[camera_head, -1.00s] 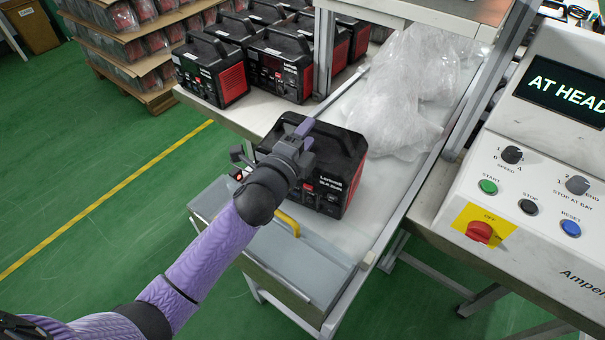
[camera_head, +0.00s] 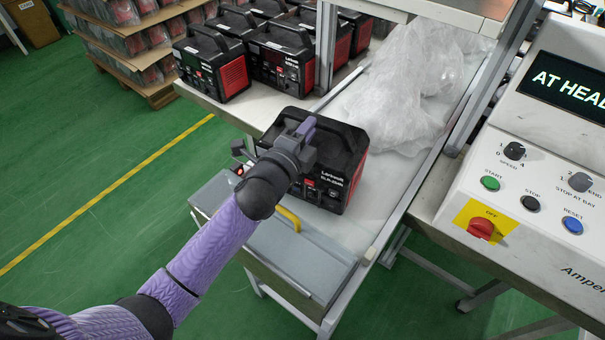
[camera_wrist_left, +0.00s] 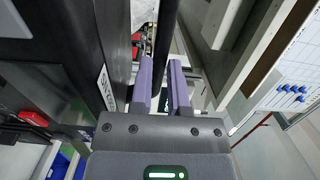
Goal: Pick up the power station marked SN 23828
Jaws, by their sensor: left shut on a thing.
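A black power station (camera_head: 340,160) with red sides and a top handle is on the light bench surface, in the middle of the head view. Whether it touches the surface is hard to tell. My left gripper (camera_head: 306,126) is at its top handle and shut on it. The gripper and wrist hide part of its front and handle. My right gripper is not in view.
Several similar power stations (camera_head: 213,68) stand on the bench behind. Clear plastic wrap (camera_head: 400,105) lies to the right. A metal box with a yellow handle (camera_head: 289,221) is in front. A control panel (camera_head: 540,150) with buttons is at right, and a frame post (camera_head: 327,50) rises behind.

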